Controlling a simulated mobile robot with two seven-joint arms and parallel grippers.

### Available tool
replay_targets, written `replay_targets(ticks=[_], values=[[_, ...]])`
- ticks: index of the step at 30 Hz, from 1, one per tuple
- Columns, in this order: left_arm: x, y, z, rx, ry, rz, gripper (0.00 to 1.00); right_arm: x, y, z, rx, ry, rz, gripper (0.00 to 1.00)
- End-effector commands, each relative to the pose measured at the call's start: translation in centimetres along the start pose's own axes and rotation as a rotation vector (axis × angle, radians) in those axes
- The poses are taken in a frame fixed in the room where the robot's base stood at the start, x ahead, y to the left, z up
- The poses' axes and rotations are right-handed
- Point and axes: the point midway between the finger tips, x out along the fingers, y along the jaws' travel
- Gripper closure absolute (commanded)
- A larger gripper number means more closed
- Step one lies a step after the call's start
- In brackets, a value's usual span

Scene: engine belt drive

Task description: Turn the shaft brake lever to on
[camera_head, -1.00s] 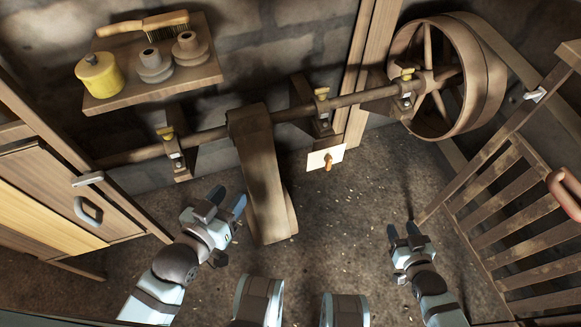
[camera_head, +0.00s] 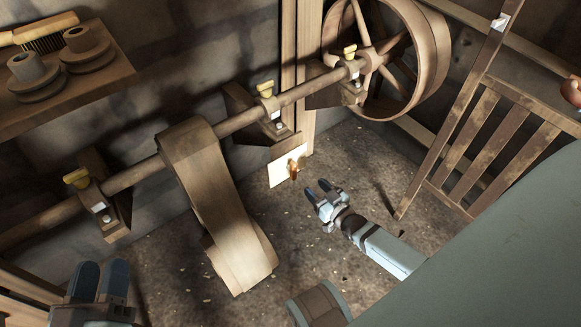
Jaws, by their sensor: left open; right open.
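The shaft brake lever (camera_head: 292,172) is a small orange-brown handle on a pale plate (camera_head: 281,168), below the middle bearing of the shaft. Its setting cannot be read from here. My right gripper (camera_head: 319,189) is open and empty, close to the right of the lever and a little below it, with its fingers pointing up and left. It looks apart from the lever. My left gripper (camera_head: 99,280) is open and empty at the lower left, far from the lever.
The shaft (camera_head: 235,122) runs across the wall through bearings to a large wooden wheel (camera_head: 432,60). A wide belt (camera_head: 215,195) hangs left of the lever. A slatted wooden gate (camera_head: 481,140) stands at right. A shelf (camera_head: 85,88) with spools is at upper left. Open floor lies below.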

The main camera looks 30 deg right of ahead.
Motion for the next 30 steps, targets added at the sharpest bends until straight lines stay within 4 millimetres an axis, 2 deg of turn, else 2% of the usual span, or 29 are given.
replay_targets(ticks=[3, 9, 15, 21, 28, 30], values=[[0.0, -0.3, 1.6, -0.001, -0.037, 0.003, 0.57, 2.8, 0.0, 0.3, 0.0, 0.004, 0.0, 0.53], [-0.1, -0.6, 3.6, -0.003, -0.107, 0.01, 0.57, 7.0, 0.0, 0.3, 0.0, 0.003, 0.0, 0.53], [-0.2, -0.7, 5.0, -0.005, -0.157, 0.015, 0.57, 9.6, -0.1, 0.2, 0.0, 0.001, -0.001, 0.53], [-0.3, -0.8, 5.3, -0.005, -0.176, 0.017, 0.57, 10.5, -0.1, 0.1, 0.0, -0.001, 0.0, 0.53], [-0.3, -0.8, 5.3, -0.005, -0.177, 0.017, 0.57, 10.5, -0.1, 0.0, 0.0, -0.001, 0.0, 0.53], [-0.3, -0.8, 5.3, -0.005, -0.177, 0.017, 0.57, 10.5, -0.1, 0.0, 0.0, -0.001, 0.0, 0.69]])
